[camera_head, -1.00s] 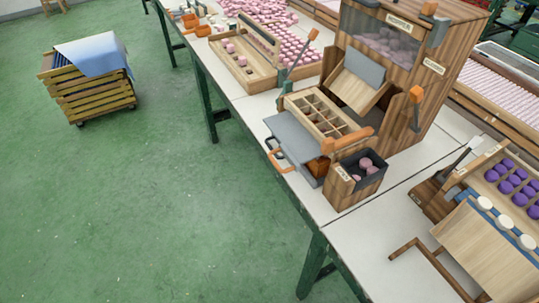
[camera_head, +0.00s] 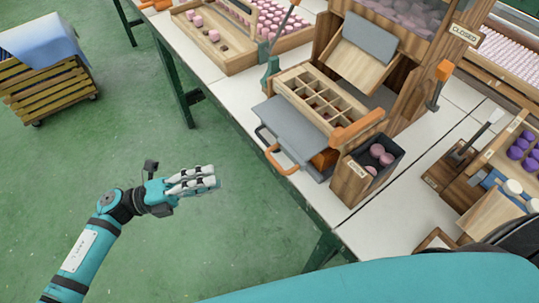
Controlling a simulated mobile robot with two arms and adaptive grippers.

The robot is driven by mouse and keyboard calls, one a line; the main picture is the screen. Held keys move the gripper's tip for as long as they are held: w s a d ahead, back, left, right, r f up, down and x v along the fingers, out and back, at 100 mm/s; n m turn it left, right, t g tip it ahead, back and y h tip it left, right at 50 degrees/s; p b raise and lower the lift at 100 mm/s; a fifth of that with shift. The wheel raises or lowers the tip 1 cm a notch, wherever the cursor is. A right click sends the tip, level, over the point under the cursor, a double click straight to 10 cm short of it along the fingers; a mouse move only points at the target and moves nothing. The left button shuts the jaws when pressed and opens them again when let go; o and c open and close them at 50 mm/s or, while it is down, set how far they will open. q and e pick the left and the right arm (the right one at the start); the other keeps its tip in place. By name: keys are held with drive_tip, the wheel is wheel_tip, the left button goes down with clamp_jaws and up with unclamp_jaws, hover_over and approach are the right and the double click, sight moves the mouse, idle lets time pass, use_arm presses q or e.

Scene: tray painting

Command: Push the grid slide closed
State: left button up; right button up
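The grid slide is at the front of the wooden machine on the table. A grey plate (camera_head: 288,127) juts out past the table's front edge, below and in front of a wooden grid (camera_head: 318,98) with several compartments. An orange handle (camera_head: 279,165) sits at the plate's front left. My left gripper (camera_head: 215,177) is over the floor, left of the handle and apart from it. Its fingers lie close together, with nothing seen between them. My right gripper is not in view.
A dark bin with pink balls (camera_head: 375,157) stands right of the slide. An orange-knobbed lever (camera_head: 438,88) rises behind it. A wooden crate with blue cloth (camera_head: 52,92) stands on the floor at left. The floor between crate and table is clear.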

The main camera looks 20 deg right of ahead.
sight(274, 161)
use_arm(q)
drive_tip(key=d+p, duration=0.1)
drive_tip(key=d, duration=0.3)
drive_tip(key=d+r+p, duration=0.1)
drive_tip(key=d, duration=0.4)
drive_tip(key=d+r+p, duration=0.1)
drive_tip(key=d, duration=0.4)
drive_tip(key=shift+s+d+r, duration=0.15)
drive_tip(key=shift+s+r, duration=0.05)
drive_tip(key=shift+s, duration=0.05)
drive_tip(key=shift+d, duration=0.3)
clamp_jaws()
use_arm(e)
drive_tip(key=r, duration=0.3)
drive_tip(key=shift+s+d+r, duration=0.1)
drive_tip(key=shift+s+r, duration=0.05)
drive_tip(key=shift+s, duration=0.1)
